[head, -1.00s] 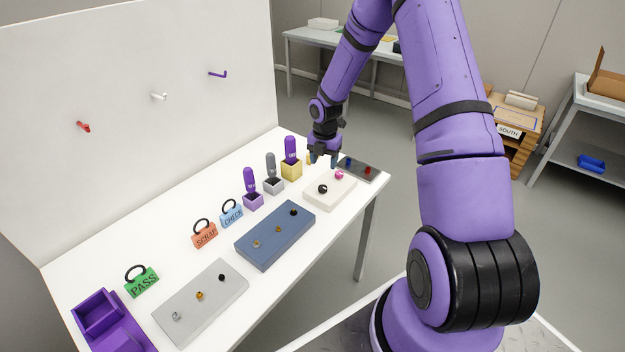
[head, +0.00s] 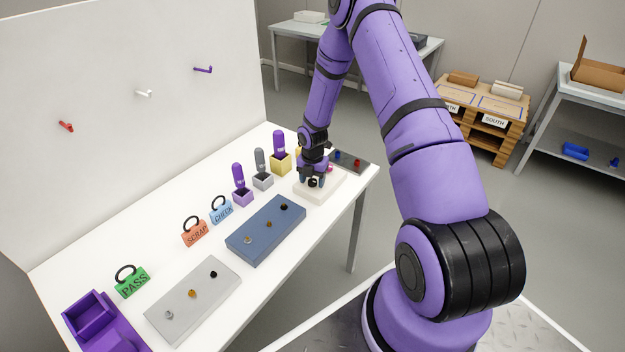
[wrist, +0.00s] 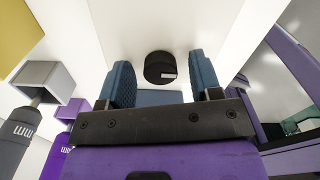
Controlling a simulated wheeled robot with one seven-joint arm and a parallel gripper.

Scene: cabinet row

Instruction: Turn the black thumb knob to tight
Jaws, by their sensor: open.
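The black thumb knob (wrist: 160,68) sits on a white block (head: 318,193) near the far end of the table. In the wrist view the knob is round with a small white mark on its lower right. My gripper (wrist: 162,82) is open, with one blue-padded finger on each side of the knob and a gap to both. In the head view my gripper (head: 312,183) is over the white block, and the knob shows as a dark spot just in front of the fingers. A pink knob (head: 330,169) on the same block is partly hidden by my gripper.
A blue board (head: 262,238) and a grey board (head: 185,310), each with several small knobs, lie nearer. Purple, grey and yellow boxes (head: 281,166) with upright handles stand left of my gripper. A dark panel (head: 350,161) with blue and red knobs lies beyond.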

